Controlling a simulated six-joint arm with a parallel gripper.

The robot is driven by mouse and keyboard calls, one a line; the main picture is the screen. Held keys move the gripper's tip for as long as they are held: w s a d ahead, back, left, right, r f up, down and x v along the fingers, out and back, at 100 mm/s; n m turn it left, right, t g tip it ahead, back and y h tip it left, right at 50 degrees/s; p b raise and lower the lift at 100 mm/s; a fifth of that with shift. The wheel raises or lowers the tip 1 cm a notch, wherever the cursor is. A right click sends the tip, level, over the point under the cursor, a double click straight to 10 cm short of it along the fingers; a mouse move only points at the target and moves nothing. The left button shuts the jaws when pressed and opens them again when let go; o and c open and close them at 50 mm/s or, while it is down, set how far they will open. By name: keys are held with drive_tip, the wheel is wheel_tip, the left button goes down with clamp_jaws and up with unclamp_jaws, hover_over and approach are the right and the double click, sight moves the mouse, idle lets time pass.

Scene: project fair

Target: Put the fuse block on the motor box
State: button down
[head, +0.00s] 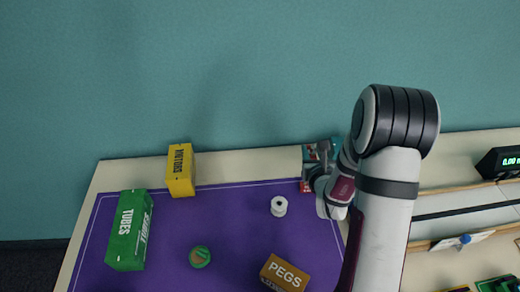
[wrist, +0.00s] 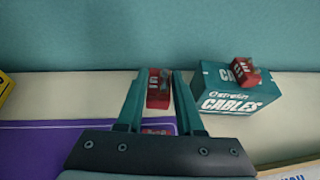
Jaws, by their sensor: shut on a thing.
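My gripper (wrist: 158,76) is shut on a small red block with pale lettering (wrist: 158,90), which I take to be the fuse block; its lettering is too small to read. The motor box (head: 180,171), yellow with black lettering, stands at the back left, well apart from my gripper. A bit of yellow, likely this box, shows at the left edge of the wrist view (wrist: 5,88). Its top looks bare.
A teal cables box (wrist: 238,98) with another red block (wrist: 245,72) on it stands right of my gripper. Another red item (wrist: 158,129) shows below the held block. A white spool (head: 279,206), pegs box (head: 285,273), green tubes box (head: 129,230) and round green item (head: 199,257) stand on the mat.

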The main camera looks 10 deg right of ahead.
drive_tip(key=w+a+r+n+g+y, duration=0.1)
drive_tip(key=a+r+n+y, duration=0.25)
drive_tip(key=a, duration=0.45)
drive_tip(key=w+a+r+n+g+y, duration=0.1)
drive_tip(key=w+a+r+n+y, duration=0.2)
drive_tip(key=a, duration=0.5)
drive_tip(key=a+r+n+g+y, duration=0.1)
drive_tip(key=a+r+n+y, duration=0.25)
drive_tip(key=a, duration=0.45)
drive_tip(key=g+y, duration=0.1)
hover_over(182, 164)
wheel_tip(182, 164, down, 7)
drive_tip(key=shift+d+f, duration=0.1)
drive_tip(key=shift+f, duration=0.05)
drive_tip(key=f, duration=0.4)
drive_tip(key=shift+a, duration=0.2)
drive_tip(key=shift+f, duration=0.15)
drive_tip(key=shift+f, duration=0.1)
drive_tip(key=c, duration=0.5)
unclamp_jaws()
drive_tip(key=shift+c, duration=0.2)
